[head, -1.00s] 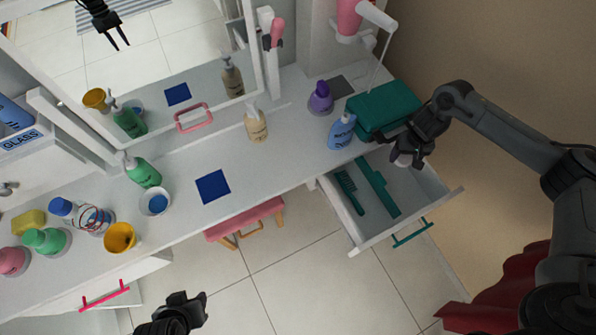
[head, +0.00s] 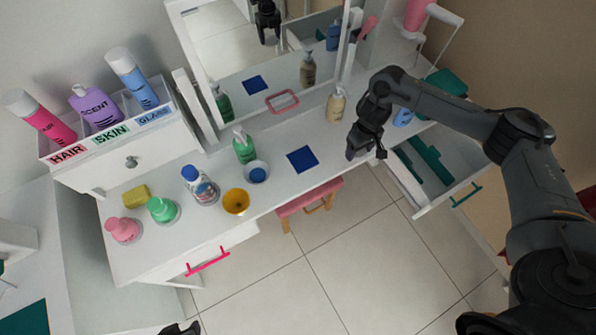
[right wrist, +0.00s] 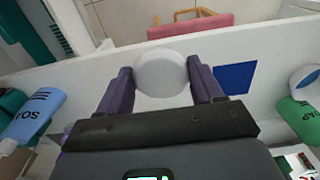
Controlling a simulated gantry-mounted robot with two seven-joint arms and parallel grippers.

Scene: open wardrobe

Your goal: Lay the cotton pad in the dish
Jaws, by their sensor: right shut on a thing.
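My right gripper (head: 366,150) is shut on a round white cotton pad (right wrist: 162,72), which sits between its two fingers in the right wrist view. The gripper hides the pad in the head view and is near the front edge of the counter, left of the open drawer. A small round white dish (head: 257,172) with a blue inside stands on the counter, well left of the gripper; its rim also shows at the right edge of the right wrist view (right wrist: 305,76). My left gripper (head: 180,329) is mostly cut off at the bottom edge.
A blue square (head: 302,159) lies between gripper and dish. A green bottle (head: 244,148) and yellow cup (head: 236,202) stand close to the dish. The drawer (head: 440,185) is open on the right. A mirror (head: 260,70) stands behind.

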